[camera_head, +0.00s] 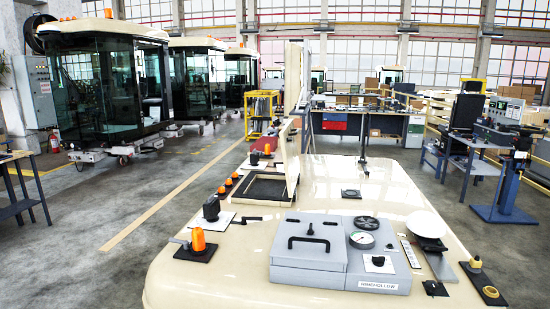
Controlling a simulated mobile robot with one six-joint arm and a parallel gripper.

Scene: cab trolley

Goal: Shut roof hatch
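The roof hatch stands open on the cream cab roof (380,190). Its cream lid (292,160) is raised nearly upright at the right side of a dark-edged square opening (266,188). Another tall cream panel (293,75) stands upright behind it; I cannot tell whether it belongs to the hatch. My gripper is not in view.
A grey box (310,240) with a black handle, a gauge (361,239) and a white dome (426,224) are on the near roof. Orange beacons (198,239) and a black knob (211,208) line the left side. The roof right of the lid is mostly clear.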

